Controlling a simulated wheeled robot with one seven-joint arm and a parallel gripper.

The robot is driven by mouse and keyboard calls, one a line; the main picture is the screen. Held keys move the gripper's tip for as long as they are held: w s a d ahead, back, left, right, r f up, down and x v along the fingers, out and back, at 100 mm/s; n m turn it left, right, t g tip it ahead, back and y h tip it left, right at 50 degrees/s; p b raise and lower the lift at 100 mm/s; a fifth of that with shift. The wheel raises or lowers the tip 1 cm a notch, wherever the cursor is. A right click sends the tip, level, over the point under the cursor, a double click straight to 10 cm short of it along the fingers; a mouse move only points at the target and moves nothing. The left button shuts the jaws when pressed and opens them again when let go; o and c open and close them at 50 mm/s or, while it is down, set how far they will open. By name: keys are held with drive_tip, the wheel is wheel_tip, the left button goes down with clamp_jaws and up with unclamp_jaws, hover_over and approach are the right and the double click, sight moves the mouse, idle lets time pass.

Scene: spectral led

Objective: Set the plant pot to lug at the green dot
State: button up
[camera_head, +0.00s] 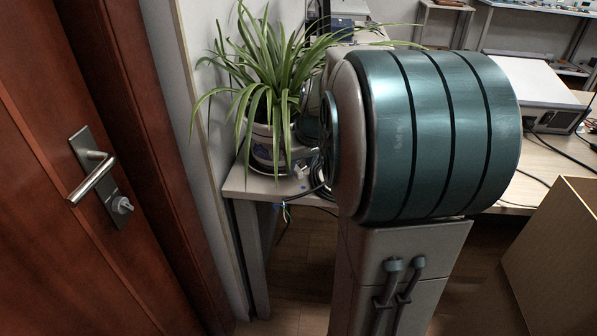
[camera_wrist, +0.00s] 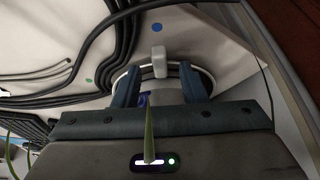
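The plant pot (camera_head: 262,150), white with blue marks, holds a leafy green plant and stands upright on the corner of a pale table. In the wrist view part of the pot (camera_wrist: 168,98) shows between the two parted fingers of my gripper (camera_wrist: 158,86). A white block-shaped lug (camera_wrist: 159,62) sticks out from its ring-shaped edge, toward a blue dot (camera_wrist: 157,28) on the table. The green dot (camera_wrist: 88,82) lies to the left of the lug. I cannot tell whether the fingers press on the pot. My arm hides the gripper in the head view.
Black cables (camera_wrist: 60,88) run over the table at the left of the wrist view. A brown door (camera_head: 75,200) and a wall stand left of the plant. A desk with a white box-shaped device (camera_head: 530,88) is at the right, with an open carton (camera_head: 555,250) in front.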

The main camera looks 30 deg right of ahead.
drive_tip(key=shift+x, duration=1.25)
clamp_jaws()
